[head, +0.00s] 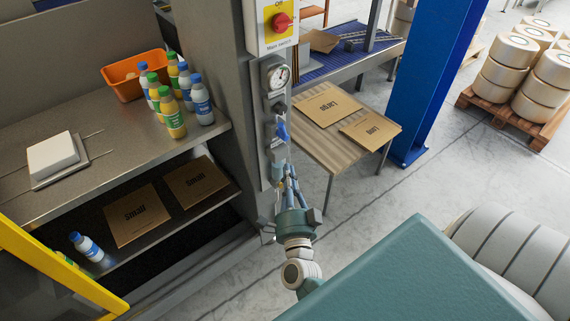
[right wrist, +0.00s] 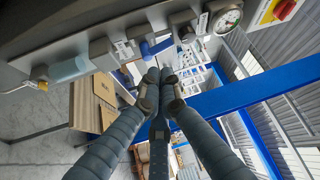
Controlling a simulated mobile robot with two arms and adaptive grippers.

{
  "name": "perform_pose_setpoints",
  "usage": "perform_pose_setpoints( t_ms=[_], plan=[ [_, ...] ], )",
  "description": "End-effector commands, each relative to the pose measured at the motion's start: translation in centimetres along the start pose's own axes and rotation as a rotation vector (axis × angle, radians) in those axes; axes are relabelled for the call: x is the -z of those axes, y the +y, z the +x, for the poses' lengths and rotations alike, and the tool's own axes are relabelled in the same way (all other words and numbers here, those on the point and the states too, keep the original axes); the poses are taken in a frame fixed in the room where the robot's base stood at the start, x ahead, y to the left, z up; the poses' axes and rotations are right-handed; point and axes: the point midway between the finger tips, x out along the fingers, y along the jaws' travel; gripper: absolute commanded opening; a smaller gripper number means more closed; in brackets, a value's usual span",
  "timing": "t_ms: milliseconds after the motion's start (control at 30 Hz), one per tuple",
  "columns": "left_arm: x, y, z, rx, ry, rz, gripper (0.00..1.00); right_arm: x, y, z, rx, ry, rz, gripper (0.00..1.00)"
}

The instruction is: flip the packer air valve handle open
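The packer's air valve handle (head: 282,131) is a small blue lever on the grey post, below the round pressure gauge (head: 275,74). In the right wrist view the blue handle (right wrist: 161,46) shows just beyond my fingertips. My right gripper (head: 288,172) points up along the post, just below the handle. In the right wrist view its fingers (right wrist: 161,78) are drawn together, with nothing visible between them. I cannot tell whether the tips touch the handle. My left gripper is not in view.
A main switch box (head: 269,24) with a red knob sits above the gauge. A pale blue bowl (right wrist: 68,68) hangs on the same air line. A slatted table (head: 315,143) with flat cartons stands right of the post. A shelf with bottles (head: 172,112) is on the left.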

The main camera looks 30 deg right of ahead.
Motion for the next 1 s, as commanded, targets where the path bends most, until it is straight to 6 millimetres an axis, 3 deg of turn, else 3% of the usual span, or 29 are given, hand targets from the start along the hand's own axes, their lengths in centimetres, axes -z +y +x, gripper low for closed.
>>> perform_pose_setpoints(
  t_ms=[300, 500, 700, 1000],
  plan=[
    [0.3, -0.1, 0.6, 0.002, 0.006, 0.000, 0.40, -0.1, 0.0, 7.0, 0.003, 0.000, -0.003, 0.00],
    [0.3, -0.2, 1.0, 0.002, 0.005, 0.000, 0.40, -0.1, 0.1, 10.0, 0.001, -0.002, -0.003, 0.00],
    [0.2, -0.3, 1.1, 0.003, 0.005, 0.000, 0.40, -0.1, 0.1, 11.2, 0.000, -0.002, -0.005, 0.00],
    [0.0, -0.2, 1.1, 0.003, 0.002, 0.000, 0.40, -0.1, 0.1, 11.3, -0.001, -0.003, -0.005, 0.00]
  ],
)
